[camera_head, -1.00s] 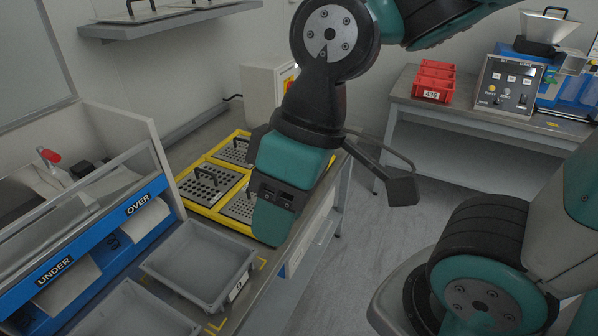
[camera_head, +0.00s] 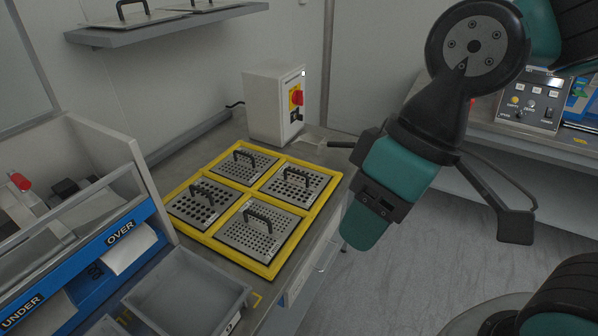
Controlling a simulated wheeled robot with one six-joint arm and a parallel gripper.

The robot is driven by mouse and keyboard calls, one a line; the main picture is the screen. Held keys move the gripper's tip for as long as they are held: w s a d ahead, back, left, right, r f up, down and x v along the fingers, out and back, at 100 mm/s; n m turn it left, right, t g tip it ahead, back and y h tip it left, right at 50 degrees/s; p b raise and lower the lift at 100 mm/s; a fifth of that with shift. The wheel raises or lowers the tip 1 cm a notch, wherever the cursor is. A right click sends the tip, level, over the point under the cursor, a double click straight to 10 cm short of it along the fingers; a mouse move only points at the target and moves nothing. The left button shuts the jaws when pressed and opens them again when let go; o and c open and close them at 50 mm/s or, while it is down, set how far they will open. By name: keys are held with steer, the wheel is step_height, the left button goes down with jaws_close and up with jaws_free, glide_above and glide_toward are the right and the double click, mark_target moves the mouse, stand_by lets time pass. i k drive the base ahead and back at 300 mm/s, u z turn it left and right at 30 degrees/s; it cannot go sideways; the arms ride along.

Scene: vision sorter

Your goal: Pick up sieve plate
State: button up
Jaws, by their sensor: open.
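Several perforated metal sieve plates with black handles lie flat in a yellow frame (camera_head: 277,269) on the bench. They are a front plate (camera_head: 243,237), a left plate (camera_head: 187,210), a back plate (camera_head: 232,168) and a right plate (camera_head: 311,188). Hole sizes differ between them. My gripper (camera_head: 342,145) is partly in view beyond my teal wrist, to the right of the frame and apart from the plates. One thin dark finger shows, pointing left. My wrist hides the rest. Nothing is seen held.
A white switch box (camera_head: 270,110) with a red knob stands behind the frame. A grey bin (camera_head: 165,310) and the blue OVER/UNDER sorter (camera_head: 90,262) are at left. A shelf (camera_head: 105,36) holds more plates. A control panel (camera_head: 532,100) is at right. Floor on the right is clear.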

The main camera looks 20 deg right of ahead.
mark_target(285, 169)
steer(key=z, duration=0.05)
steer(key=i, duration=0.9)
steer(key=z, duration=0.3)
